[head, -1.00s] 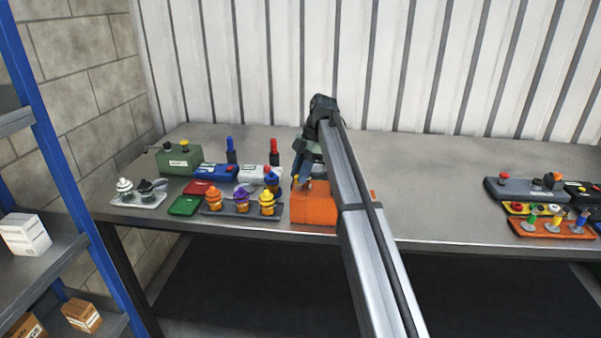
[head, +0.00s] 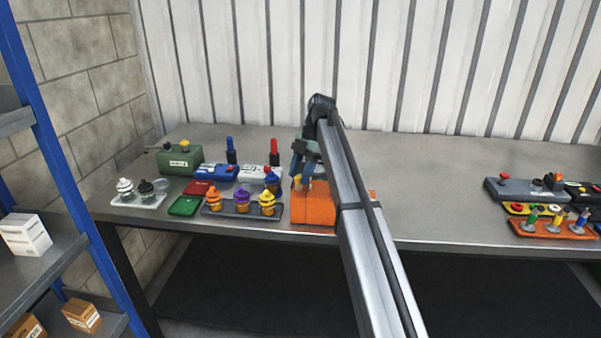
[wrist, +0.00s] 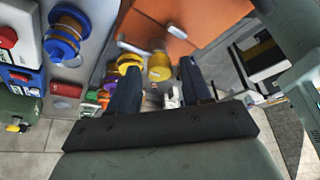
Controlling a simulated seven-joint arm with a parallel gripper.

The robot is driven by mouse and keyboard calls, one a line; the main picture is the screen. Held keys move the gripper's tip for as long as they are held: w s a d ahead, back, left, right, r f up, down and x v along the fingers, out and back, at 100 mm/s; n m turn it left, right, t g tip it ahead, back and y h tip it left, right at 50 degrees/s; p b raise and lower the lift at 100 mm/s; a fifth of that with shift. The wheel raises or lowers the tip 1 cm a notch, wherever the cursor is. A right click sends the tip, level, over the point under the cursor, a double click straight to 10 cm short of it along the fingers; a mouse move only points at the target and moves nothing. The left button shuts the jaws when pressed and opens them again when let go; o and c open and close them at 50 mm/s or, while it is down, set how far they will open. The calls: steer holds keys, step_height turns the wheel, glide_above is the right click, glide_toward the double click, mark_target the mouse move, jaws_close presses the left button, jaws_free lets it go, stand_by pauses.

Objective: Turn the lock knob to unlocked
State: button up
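The orange box (head: 318,208) stands near the front edge of the table, under my gripper. In the wrist view its orange face (wrist: 165,22) is at the top. A yellow knob (wrist: 159,67) shows between my two dark fingers, with a narrow gap on each side. I take it for the lock knob; no marking on it is readable. A small pale metal piece (wrist: 177,32) lies on the orange face beyond it. My gripper (wrist: 161,62) is open around the knob; in the head view it (head: 301,178) is partly hidden by my arm.
Left of the box stand a grey tray (head: 242,213) with yellow and orange knobs, red and green cases, a blue box (head: 215,173) and a green box (head: 180,160). More panels with knobs (head: 530,190) lie far right. The table (head: 430,185) between is clear.

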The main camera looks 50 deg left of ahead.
steer(key=shift+o, duration=0.3)
